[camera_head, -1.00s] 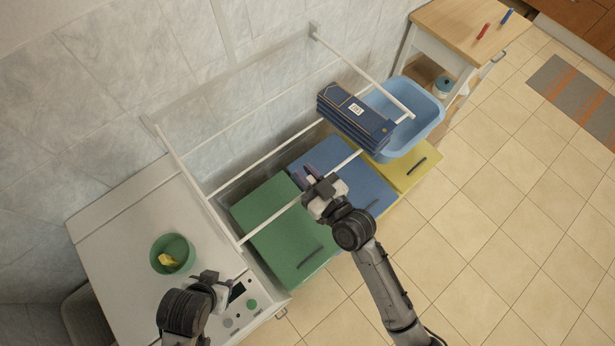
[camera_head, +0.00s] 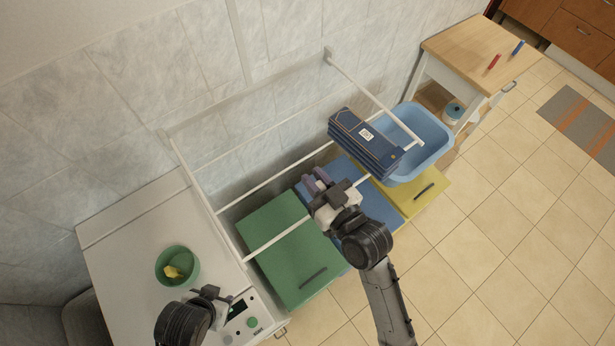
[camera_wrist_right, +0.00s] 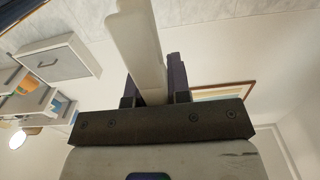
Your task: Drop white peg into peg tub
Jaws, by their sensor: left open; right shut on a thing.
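My right gripper (camera_head: 318,181) is over the blue lid, beside the front white rail of the rack. Its purple fingers are shut on the white peg (camera_head: 321,185), a small pale spot here. In the right wrist view the peg (camera_wrist_right: 140,40) stands out long and pale between the fingers (camera_wrist_right: 155,85). A round green tub (camera_head: 162,257) with something yellow in it stands on the white appliance top at left; it may be the peg tub. My left gripper (camera_head: 212,294) is open and empty, to the lower right of this tub.
Dark blue folded cloth (camera_head: 362,142) hangs on the white rack (camera_head: 270,240). A blue basin (camera_head: 436,135) is behind it. Green (camera_head: 285,240) and yellow lids (camera_head: 432,197) lie below. A wooden-topped table (camera_head: 470,45) holds a red and a blue item.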

